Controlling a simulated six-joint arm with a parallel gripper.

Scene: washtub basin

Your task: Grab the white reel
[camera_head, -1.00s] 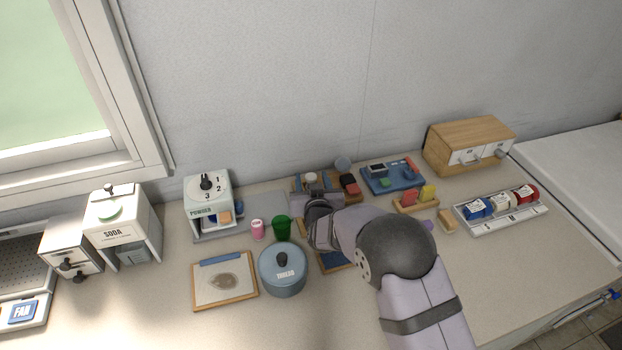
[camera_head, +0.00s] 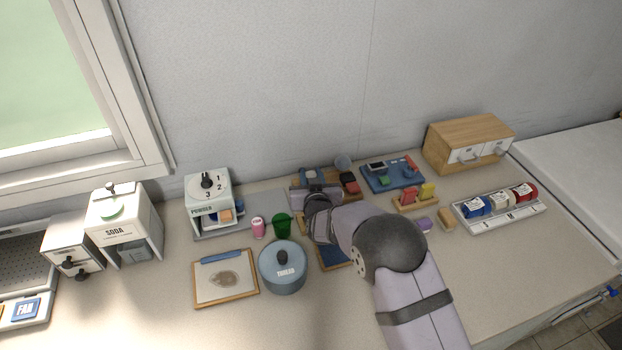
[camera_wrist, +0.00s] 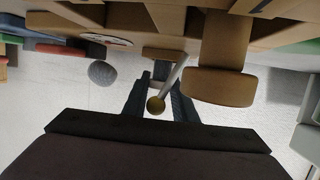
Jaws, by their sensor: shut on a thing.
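A white reel (camera_head: 500,201) sits between a blue reel (camera_head: 475,206) and a red reel (camera_head: 525,191) in the white tray (camera_head: 512,222) at the right. My gripper is far to its left, at the wooden rack by the wall; its fingertips are hard to make out in the head view. In the wrist view, my gripper (camera_wrist: 160,88) is shut on a thin pale rod with a brass knob (camera_wrist: 156,105). What the rod belongs to is unclear. The white reel is not recognisable in the wrist view.
A blue lidded pot (camera_head: 283,279), green cup (camera_head: 282,226) and pink jar (camera_head: 258,228) stand left of my arm. A blue tray (camera_head: 380,185) and wooden drawer box (camera_head: 468,145) lie to the right. The front right counter is clear.

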